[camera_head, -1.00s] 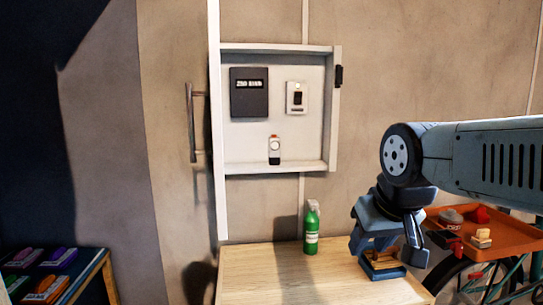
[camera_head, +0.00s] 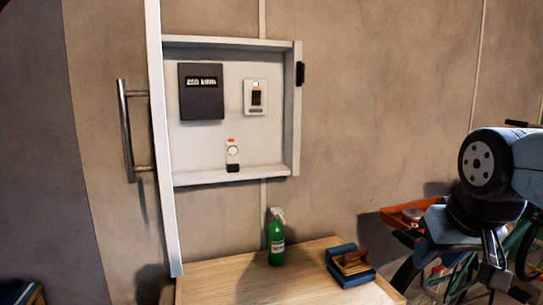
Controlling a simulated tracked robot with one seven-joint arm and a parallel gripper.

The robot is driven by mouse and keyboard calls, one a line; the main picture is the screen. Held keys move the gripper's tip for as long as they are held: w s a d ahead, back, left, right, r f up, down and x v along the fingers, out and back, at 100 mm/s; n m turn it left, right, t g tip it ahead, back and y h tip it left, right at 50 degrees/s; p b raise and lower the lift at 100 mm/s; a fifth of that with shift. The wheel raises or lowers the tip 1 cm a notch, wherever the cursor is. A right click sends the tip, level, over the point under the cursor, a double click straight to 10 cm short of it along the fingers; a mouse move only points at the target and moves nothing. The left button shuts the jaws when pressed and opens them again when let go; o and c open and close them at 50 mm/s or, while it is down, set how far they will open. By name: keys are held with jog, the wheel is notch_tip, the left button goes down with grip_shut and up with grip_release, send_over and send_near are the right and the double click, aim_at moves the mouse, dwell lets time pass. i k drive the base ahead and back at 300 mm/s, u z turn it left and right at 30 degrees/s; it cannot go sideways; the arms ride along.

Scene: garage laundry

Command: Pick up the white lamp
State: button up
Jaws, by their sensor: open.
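A small white lamp-like object (camera_head: 233,152) with a red top and dark base stands upright on the bottom ledge of the open wall cabinet. It is the only thing I see that could be the white lamp. My gripper (camera_head: 470,268) is at the lower right, open and pointing down. It is far to the right of the lamp and lower than it, with nothing seen between its fingers. The fingertips are partly hard to make out against the bicycle behind.
The white cabinet frame (camera_head: 297,120) holds a dark box (camera_head: 202,92) and a white switch panel (camera_head: 256,97). Below, a wooden tabletop (camera_head: 225,285) carries a green bottle (camera_head: 277,240) and a blue box (camera_head: 348,266). A door handle (camera_head: 127,135) stands out left. An orange tray (camera_head: 385,222) is behind my arm.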

aim_at(232, 148)
jog(key=u, duration=0.35)
jog(key=i, duration=0.15)
jog(key=z, duration=2.55)
jog(key=i, duration=0.3)
jog(key=u, duration=4.25)
jog(key=k, duration=0.15)
jog(key=z, duration=0.8)
jog(key=i, duration=0.5)
jog(key=z, duration=0.1)
